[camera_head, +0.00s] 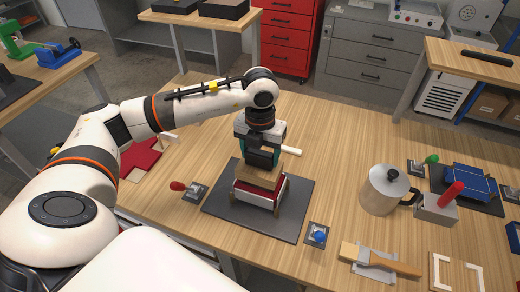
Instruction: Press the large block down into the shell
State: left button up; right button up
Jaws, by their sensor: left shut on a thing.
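My left gripper (262,160) points straight down over the middle of the table and is shut on the large tan wooden block (258,176). The block is upright at the mouth of the shell (256,199), a small open box with white walls and red showing along its side. The block's lower part is hidden by the shell's walls, and I cannot tell how deep it sits. The shell stands on a dark grey mat (226,213). My right gripper is not in view.
A red-knobbed device (193,190) is left of the mat, and a blue-knobbed one (317,235) is at its front right corner. A pale rod (291,151) is behind the gripper.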

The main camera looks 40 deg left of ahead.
aim_at(260, 171)
pick_arm(q)
jog(key=shift+f, duration=0.1)
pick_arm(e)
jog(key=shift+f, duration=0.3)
pick_arm(q)
jog(key=shift+w, duration=0.1)
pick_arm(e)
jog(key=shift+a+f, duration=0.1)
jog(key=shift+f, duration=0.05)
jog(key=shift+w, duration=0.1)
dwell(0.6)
pick_arm(q)
jog(key=shift+f+b, duration=0.4)
jog(key=shift+b, duration=0.2)
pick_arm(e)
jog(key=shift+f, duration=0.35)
pick_arm(q)
jog(key=shift+f+b, duration=2.5)
jog(key=shift+f, duration=0.25)
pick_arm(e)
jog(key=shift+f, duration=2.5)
pick_arm(q)
jog(key=shift+s+d+f, duration=0.1)
jog(key=shift+s+f, duration=0.15)
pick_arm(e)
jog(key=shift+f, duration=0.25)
